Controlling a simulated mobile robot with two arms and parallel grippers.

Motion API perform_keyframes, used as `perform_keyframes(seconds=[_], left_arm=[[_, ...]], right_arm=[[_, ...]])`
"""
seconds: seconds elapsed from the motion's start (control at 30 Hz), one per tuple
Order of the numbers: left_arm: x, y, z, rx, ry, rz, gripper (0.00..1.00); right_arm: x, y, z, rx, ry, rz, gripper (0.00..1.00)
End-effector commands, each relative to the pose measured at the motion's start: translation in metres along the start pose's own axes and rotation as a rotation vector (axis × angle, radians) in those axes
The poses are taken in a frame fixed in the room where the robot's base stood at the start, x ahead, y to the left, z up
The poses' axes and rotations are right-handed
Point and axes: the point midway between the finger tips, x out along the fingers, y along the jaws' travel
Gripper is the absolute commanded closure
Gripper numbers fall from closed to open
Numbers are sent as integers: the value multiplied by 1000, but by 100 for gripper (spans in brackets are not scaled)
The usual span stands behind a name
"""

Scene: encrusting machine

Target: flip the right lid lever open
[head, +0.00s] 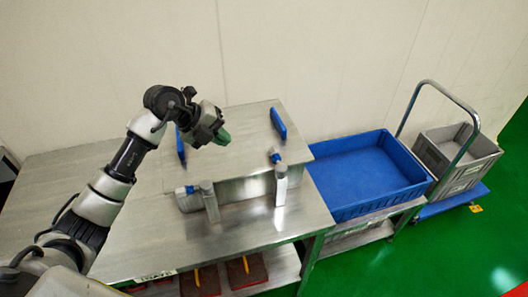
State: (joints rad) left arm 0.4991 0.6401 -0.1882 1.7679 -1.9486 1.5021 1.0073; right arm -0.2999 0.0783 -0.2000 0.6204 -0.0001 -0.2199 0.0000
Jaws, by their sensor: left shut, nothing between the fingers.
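A steel box with a flat lid (245,142) stands on the metal table. The right lid lever (281,186) is a grey upright piece at the box's front right, with a blue tip (274,156) at its top. The left lid lever (209,202) is a similar grey piece at the front left, with a blue part (187,190) to its left. My left gripper (221,137) is shut and empty above the lid's left half, apart from the right lever and up and left of it. My right gripper is out of view.
Two blue handles stand on the lid; the right one (278,123) is clear, the left one (180,146) is partly behind my gripper. A blue bin (366,210) is right of the table (150,235). A trolley with a grey crate (462,182) stands farther right.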

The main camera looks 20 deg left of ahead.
Motion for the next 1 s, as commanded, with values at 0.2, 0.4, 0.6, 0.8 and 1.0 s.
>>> perform_keyframes(seconds=[0.2, 0.4, 0.6, 0.8, 1.0], left_arm=[[0, 0, 0, 0, 0, 2, 100], [5, 0, 0, 0, 3, 0, 100], [35, -2, -1, -2, 7, -2, 100], [79, -2, -2, -2, 8, -1, 100], [111, -14, -1, 1, 4, -3, 100]], right_arm=[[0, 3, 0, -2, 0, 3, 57], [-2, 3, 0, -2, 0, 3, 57], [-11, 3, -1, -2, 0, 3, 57], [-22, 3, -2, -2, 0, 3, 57], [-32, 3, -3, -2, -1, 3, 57]])
